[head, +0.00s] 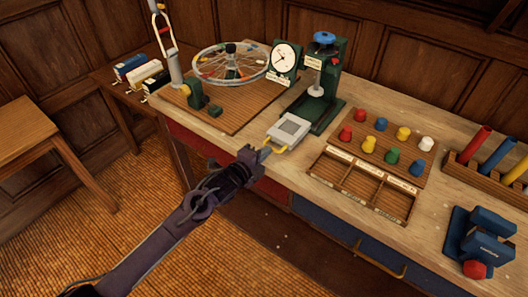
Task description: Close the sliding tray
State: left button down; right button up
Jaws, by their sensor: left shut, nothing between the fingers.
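The sliding tray (288,129) is a small light-grey tray with a yellow handle at its front. It sticks out from the foot of a green press (323,98) with a blue knob, towards the bench's front edge. My left gripper (261,153) is shut and empty, at the front of the tray by the yellow handle. I cannot tell whether its fingertips touch the handle. The gripper hides part of the bench edge. My right gripper is not in view.
A dial gauge (285,62) and a spoked wheel (230,62) stand on a board to the left. A peg board (385,139) and a sectioned wooden box (361,187) are to the right. A blue device (477,241) sits at far right.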

aim_at(277, 141)
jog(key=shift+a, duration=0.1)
pick_arm(q)
jog(key=shift+w+d, duration=0.1)
jog(key=b+x, duration=0.3)
jog(key=shift+w+d+r, duration=0.1)
jog(key=shift+w+r, duration=0.05)
jog(key=shift+r, duration=0.05)
jog(key=shift+w+d+r, duration=0.1)
jog(key=shift+w+d, duration=0.1)
jog(key=shift+w, duration=0.1)
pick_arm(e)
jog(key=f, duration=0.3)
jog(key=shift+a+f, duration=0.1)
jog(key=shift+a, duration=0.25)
pick_arm(q)
jog(key=shift+s+r, duration=0.1)
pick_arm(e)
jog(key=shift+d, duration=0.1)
pick_arm(q)
jog(key=shift+a, duration=0.1)
